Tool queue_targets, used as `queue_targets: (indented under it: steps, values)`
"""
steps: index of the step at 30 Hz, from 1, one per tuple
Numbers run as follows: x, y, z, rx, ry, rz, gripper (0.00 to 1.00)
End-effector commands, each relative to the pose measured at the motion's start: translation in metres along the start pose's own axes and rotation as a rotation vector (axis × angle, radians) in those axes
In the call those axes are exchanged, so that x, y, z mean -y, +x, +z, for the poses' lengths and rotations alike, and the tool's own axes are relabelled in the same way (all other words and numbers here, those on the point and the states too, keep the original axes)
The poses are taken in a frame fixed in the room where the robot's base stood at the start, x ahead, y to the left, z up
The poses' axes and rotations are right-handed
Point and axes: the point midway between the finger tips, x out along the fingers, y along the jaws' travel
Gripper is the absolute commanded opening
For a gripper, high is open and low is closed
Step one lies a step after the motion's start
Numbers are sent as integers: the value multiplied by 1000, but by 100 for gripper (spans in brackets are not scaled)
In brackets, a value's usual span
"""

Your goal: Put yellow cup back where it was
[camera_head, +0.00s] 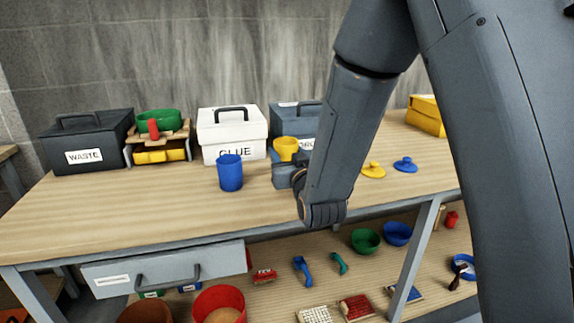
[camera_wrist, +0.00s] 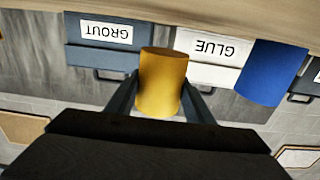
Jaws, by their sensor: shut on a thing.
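The yellow cup (camera_head: 286,148) is held above the workbench, in front of the grout and glue boxes. It also shows in the upside-down wrist view (camera_wrist: 162,82), between my two fingers. My gripper (camera_wrist: 161,95) is shut on it, one finger on each side. In the head view my forearm and wrist stand just right of the cup and hide part of the gripper. I cannot tell from the head view how far the cup is above the tabletop.
A blue cup (camera_head: 230,172) stands left of the yellow cup. Behind are the white GLUE box (camera_head: 232,133), the grey-blue GROUT box (camera_head: 290,118) and the black WASTE box (camera_head: 85,142). Yellow (camera_head: 373,170) and blue lids (camera_head: 405,164) lie at right. The front left bench (camera_head: 130,215) is clear.

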Motion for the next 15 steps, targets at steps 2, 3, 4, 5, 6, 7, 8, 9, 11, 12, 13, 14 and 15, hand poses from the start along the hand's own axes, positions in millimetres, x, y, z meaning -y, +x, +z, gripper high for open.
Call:
queue_targets:
  steps: [2,3,4,5,6,7,8,9,11,12,13,14,15]
  values:
    - [0,0,14,5,0,0,20]
    - [0,0,20,6,0,0,20]
    - [0,0,23,5,0,0,20]
    - [0,0,26,4,0,0,20]
    - [0,0,30,4,0,0,20]
    - [0,0,32,3,0,1,20]
    - [0,0,33,3,0,1,20]
    - [0,0,33,1,0,1,20]
    - [0,0,34,0,0,1,20]
    - [0,0,33,0,0,1,20]
    - [0,0,33,0,0,1,20]
    - [0,0,33,0,0,1,20]
    - [0,0,33,0,0,1,20]
